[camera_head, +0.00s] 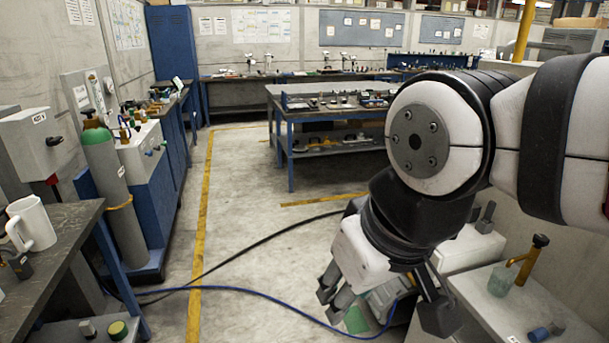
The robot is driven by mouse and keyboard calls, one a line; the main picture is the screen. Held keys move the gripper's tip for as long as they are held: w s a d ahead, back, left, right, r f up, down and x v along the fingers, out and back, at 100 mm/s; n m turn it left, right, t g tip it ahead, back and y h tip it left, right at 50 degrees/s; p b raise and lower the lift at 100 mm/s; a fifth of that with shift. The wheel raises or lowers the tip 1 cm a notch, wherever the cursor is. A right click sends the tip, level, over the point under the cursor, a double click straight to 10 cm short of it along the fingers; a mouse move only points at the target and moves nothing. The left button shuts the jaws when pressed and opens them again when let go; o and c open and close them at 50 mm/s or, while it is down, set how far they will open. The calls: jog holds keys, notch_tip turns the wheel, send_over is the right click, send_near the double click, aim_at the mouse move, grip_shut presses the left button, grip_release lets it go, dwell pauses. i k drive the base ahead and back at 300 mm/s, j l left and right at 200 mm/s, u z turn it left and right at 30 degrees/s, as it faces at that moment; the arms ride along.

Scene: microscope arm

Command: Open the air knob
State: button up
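No part in view is clearly recognisable as the air knob. A grey gas cylinder with a green top (108,175) stands at the left, with a small brass-coloured fitting at its top. A grey object with a green patch shows behind and between the fingers, and I see nothing held.
A bench with a white mug (31,224) is at the near left. A blue-framed table (290,128) stands ahead. A white bench at the right holds a glass jar (501,280). A black cable and a blue hose (235,289) cross the otherwise open floor.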

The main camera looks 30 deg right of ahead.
aim_at(539, 240)
jog(key=i+z, duration=0.15)
jog(key=i, duration=0.3)
jog(key=i+j+z, duration=0.15)
jog(key=i, duration=0.35)
jog(key=i+j+z, duration=0.2)
jog(key=i, duration=0.25)
jog(key=z, duration=1.25)
